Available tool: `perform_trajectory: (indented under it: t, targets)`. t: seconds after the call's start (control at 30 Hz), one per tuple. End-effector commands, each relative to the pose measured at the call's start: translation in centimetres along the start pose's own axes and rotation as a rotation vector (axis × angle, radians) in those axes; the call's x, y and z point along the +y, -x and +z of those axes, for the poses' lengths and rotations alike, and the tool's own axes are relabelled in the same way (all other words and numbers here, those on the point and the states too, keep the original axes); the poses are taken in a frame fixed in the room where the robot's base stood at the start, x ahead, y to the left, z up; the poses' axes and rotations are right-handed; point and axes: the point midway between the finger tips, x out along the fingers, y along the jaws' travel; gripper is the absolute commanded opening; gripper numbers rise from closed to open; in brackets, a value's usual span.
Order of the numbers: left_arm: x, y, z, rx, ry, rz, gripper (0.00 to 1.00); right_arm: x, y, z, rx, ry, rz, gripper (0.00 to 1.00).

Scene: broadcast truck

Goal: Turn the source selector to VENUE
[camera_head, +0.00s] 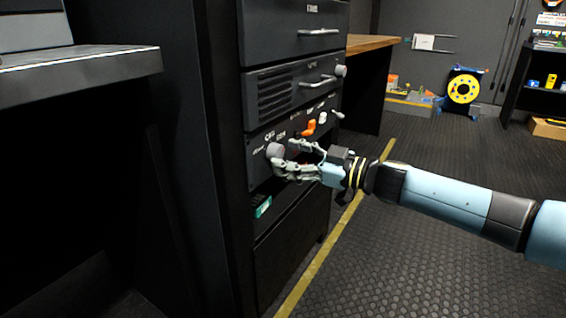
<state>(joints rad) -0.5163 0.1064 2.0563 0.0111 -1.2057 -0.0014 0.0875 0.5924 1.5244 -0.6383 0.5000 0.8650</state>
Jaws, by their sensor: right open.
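A dark rack panel (258,178) in the middle of the view carries a round grey knob (274,150) at its left, with small white lettering above it that I cannot fully read. My right gripper (280,160) is at this knob with its fingers open, close around or just in front of it. I cannot tell whether the fingers touch it. The knob's pointer and the VENUE mark are not readable. An orange knob (309,128) and a white knob (323,118) sit farther right on the same panel. My left gripper is out of view.
Drawer units with bar handles (320,32) stick out above the panel. A small green-labelled item (263,207) lies in the slot below. A grey counter (80,65) stands at left. A yellow cable reel (462,89) is at the back. The floor (430,260) at right is free.

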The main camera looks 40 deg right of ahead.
Motion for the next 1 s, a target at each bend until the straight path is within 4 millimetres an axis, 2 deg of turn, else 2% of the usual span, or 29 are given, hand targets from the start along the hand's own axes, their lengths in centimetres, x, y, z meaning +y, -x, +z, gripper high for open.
perform_trajectory:
  t: [0.17, 0.47, 0.9, 1.0]
  targets:
    - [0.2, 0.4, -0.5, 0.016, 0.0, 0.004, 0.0, 0.0, -1.7, 0.1, -0.001, 0.0, 0.001, 0.6]
    - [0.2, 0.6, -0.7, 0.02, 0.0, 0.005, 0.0, 0.0, -2.0, 0.0, -0.001, -0.001, 0.0, 0.6]
    - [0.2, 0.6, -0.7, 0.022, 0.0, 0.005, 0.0, 0.0, -2.0, 0.0, -0.001, -0.001, 0.0, 0.05]
    - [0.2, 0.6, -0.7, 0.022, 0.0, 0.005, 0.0, 0.0, -2.0, 0.0, -0.001, 0.001, 0.0, 0.05]
